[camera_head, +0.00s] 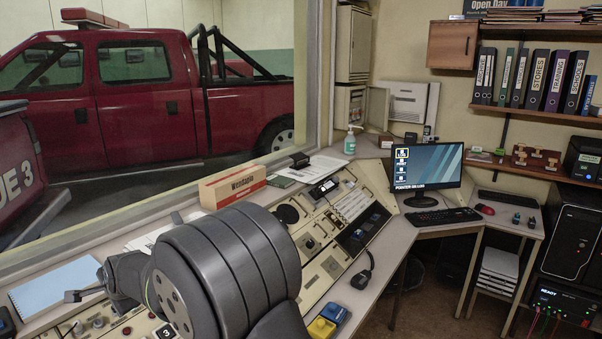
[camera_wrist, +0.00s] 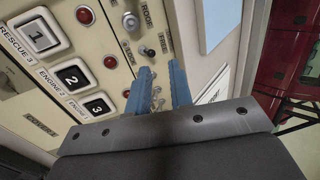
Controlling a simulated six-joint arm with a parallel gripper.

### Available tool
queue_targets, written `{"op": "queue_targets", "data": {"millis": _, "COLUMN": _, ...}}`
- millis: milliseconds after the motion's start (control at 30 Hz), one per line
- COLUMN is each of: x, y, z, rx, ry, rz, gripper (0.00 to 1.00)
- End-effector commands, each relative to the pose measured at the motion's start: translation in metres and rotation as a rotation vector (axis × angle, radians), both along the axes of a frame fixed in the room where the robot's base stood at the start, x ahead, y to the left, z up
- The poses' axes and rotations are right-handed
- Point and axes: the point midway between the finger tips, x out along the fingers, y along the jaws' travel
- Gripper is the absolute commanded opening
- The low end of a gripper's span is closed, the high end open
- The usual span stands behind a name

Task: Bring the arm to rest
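My gripper (camera_wrist: 160,76) shows in the wrist view as two blue fingers with a clear gap between them. It is open, and I see nothing held. The fingers point over the sloped console panel (camera_wrist: 105,22); how far above it they are, I cannot tell.
Numbered buttons (camera_wrist: 72,78), red lamps (camera_wrist: 85,15) and a toggle switch (camera_wrist: 131,21) lie close to the fingers. A cardboard box (camera_head: 232,186) stands behind my arm. A handset (camera_head: 362,270) lies at the console's front edge. The monitor (camera_head: 428,166) is farther right.

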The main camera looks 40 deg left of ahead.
Motion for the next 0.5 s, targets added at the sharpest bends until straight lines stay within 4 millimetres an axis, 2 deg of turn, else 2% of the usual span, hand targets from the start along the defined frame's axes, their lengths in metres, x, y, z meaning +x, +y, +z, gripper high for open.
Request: {"op": "queue_targets", "data": {"millis": 500, "x": -0.0001, "y": 0.0003, "z": -0.0014, "rx": -0.002, "ry": 0.000, "rz": 0.000, "gripper": 0.20}}
